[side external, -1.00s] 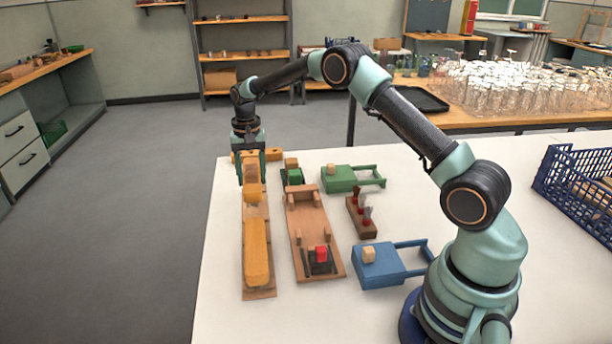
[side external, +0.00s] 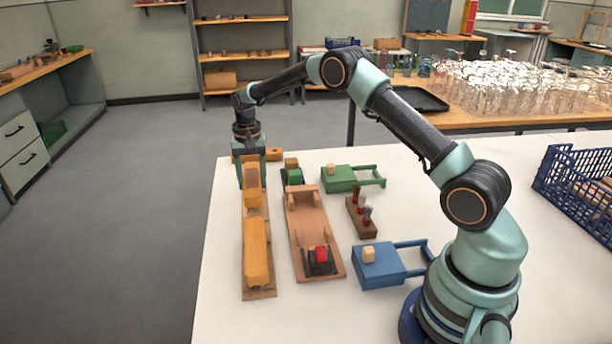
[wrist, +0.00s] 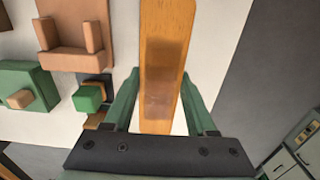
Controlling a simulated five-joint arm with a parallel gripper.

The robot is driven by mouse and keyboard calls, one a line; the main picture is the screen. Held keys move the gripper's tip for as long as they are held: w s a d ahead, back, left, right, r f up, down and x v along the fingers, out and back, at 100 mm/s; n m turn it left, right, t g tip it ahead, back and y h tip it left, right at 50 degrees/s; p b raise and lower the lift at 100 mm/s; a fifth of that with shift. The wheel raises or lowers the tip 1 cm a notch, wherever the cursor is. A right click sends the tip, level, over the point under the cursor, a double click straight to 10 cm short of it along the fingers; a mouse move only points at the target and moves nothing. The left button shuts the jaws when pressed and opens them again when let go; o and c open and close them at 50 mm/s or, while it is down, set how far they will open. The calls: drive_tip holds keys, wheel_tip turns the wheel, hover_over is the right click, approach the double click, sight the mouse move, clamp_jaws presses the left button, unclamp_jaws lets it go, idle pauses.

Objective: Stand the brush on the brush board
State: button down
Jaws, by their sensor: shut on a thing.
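A long orange wooden brush (side external: 257,255) lies lengthwise along a thin tan board (side external: 260,294) at the left edge of the white table. My gripper (side external: 251,178) is at its far end, low over the table. In the wrist view the orange wood (wrist: 165,20) runs between my two green fingers (wrist: 158,105), with a darker patch partway along. My gripper is shut on it. Bristles cannot be made out. I cannot tell which board is the brush board; a second tan board (side external: 310,220) with short posts and a red-and-black block lies to the right.
A green block with a frame (side external: 340,178), a blue one (side external: 375,270) and a brown rack with red-handled items (side external: 360,217) stand further right. A small green block (side external: 293,175) is near my gripper. A blue crate (side external: 580,190) stands at the far right.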

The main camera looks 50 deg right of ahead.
drive_tip(key=shift+f, duration=0.1)
drive_tip(key=shift+f, duration=0.95)
drive_tip(key=shift+f, duration=0.4)
idle(0.4)
unclamp_jaws()
drive_tip(key=shift+r, duration=4)
